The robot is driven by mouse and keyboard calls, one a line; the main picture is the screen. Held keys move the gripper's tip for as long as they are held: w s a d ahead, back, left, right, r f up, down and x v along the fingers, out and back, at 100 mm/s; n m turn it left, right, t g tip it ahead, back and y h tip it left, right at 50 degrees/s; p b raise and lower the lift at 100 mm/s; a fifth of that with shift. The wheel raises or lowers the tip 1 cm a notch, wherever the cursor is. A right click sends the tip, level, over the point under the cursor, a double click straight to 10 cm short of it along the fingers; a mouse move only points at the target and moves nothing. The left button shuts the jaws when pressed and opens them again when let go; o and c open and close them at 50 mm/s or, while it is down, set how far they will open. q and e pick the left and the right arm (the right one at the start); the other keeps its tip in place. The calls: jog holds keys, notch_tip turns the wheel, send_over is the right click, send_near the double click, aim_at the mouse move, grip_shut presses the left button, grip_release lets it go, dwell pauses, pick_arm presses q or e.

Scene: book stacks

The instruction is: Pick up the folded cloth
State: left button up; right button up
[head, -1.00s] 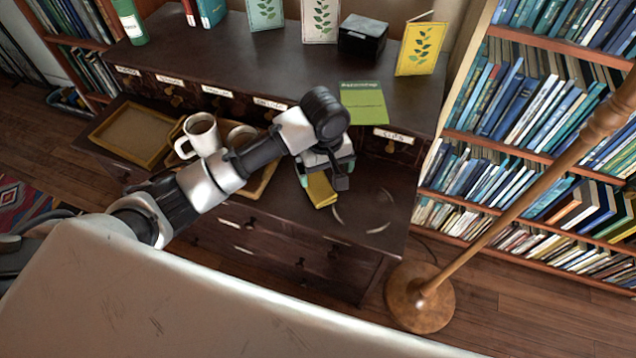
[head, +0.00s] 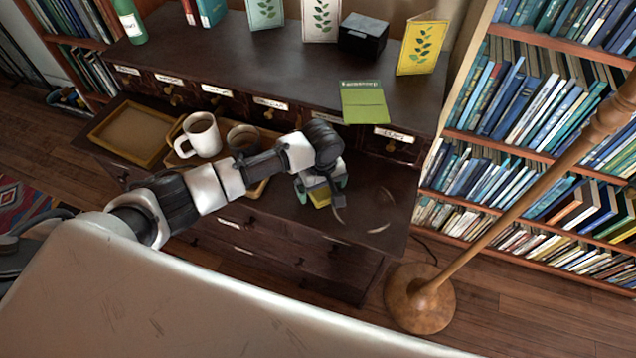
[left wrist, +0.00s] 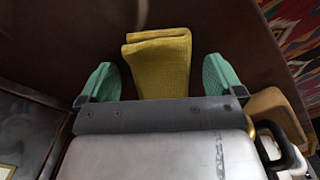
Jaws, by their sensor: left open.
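The folded cloth (left wrist: 160,62) is yellow and lies on the dark desk surface. In the left wrist view it sits between the two green fingertips of my left gripper (left wrist: 157,82), with a gap on each side. In the head view my left gripper (head: 321,192) is over the cloth (head: 320,195), and only a small patch of yellow shows beneath it. The left gripper is open. My right gripper is in neither view.
A wooden tray (head: 262,188) with a white mug (head: 201,135) and a dark cup (head: 243,140) stands left of the gripper. An empty tray (head: 103,133) lies further left. A green booklet (head: 364,103) lies on the upper shelf. A lamp pole (head: 510,205) stands at right.

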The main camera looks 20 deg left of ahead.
pick_arm(q)
jog(key=shift+f, duration=0.1)
jog(key=c, duration=1.1)
jog(key=shift+o, duration=0.2)
jog(key=shift+r, duration=0.45)
jog(key=r, duration=0.2)
jog(key=d+r, duration=0.1)
jog(key=shift+s+r, duration=0.1)
jog(key=shift+r, duration=0.3)
jog(key=s+d+r, duration=0.3)
jog(key=d+r, duration=0.3)
jog(key=d, duration=0.4)
jog(key=shift+d+r, duration=0.15)
